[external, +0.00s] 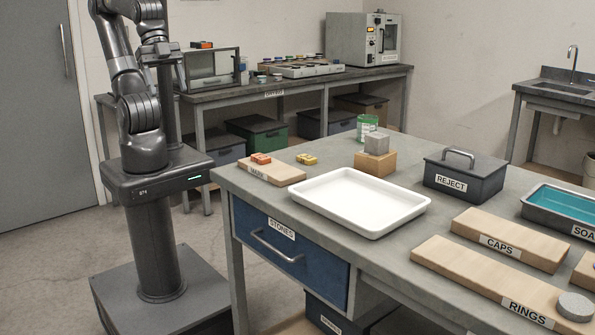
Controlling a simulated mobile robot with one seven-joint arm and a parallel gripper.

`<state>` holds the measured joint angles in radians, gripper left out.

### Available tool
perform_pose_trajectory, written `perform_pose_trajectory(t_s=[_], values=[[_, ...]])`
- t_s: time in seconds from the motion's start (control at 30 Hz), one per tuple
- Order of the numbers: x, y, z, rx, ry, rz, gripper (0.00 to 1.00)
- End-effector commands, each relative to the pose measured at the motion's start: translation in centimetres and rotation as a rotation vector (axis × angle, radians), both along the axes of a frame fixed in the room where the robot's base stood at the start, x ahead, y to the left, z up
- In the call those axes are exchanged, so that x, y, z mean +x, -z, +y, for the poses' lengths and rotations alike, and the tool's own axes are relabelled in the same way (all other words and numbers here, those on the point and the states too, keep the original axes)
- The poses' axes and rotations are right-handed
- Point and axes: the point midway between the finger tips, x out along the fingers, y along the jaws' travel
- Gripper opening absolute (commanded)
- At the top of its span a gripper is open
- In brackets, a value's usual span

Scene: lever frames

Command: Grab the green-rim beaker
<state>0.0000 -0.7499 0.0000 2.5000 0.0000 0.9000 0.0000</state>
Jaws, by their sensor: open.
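A clear or pale cup-like vessel with green on it (363,124) stands toward the far edge of the near table; it looks like the green-rim beaker. A grey cube (377,144) on a wooden block (375,162) stands in front of it and hides its lower part. Whether the green is only a rim is too small to tell. My arm rises at the left, beyond the table's left end and well apart from the vessel. I cannot make out my gripper's fingers.
A white tray (360,202), a dark REJECT box (463,176), and CAPS (511,240) and RINGS (488,283) boards lie on the near table. A wooden board (283,175) holds orange pieces. A back bench (395,74) carries small colour-topped containers. The table behind the tray is partly clear.

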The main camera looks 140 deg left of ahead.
Motion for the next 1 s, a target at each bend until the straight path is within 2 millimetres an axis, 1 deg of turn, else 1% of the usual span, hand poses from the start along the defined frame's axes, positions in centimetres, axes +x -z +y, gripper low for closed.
perform_pose_trajectory(t_s=[0.03, 0.2, 0.43, 0.57, 0.67, 0.77, 0.8, 0.87, 0.9, 0.97, 1.0], values=[[0.0, 0.0, 0.0, 0.0, 0.0, 0.0, 0.69], [0.0, 0.0, 0.0, 0.0, 0.0, 0.0, 0.83], [0.0, 0.0, 0.0, 0.0, -0.001, 0.0, 0.84], [1.1, -0.6, 0.7, 0.0, -0.024, 0.005, 0.84], [3.1, -1.5, 2.2, -0.001, -0.066, 0.013, 0.84], [6.0, -2.6, 4.7, -0.003, -0.124, 0.021, 0.84], [7.2, -3.0, 5.9, -0.005, -0.148, 0.024, 0.84], [8.9, -3.5, 7.8, -0.006, -0.184, 0.029, 0.84], [10.0, -3.7, 9.2, -0.007, -0.207, 0.032, 0.84], [11.5, -4.0, 11.4, -0.008, -0.243, 0.037, 0.84], [12.5, -4.1, 13.0, -0.009, -0.267, 0.04, 0.84]])
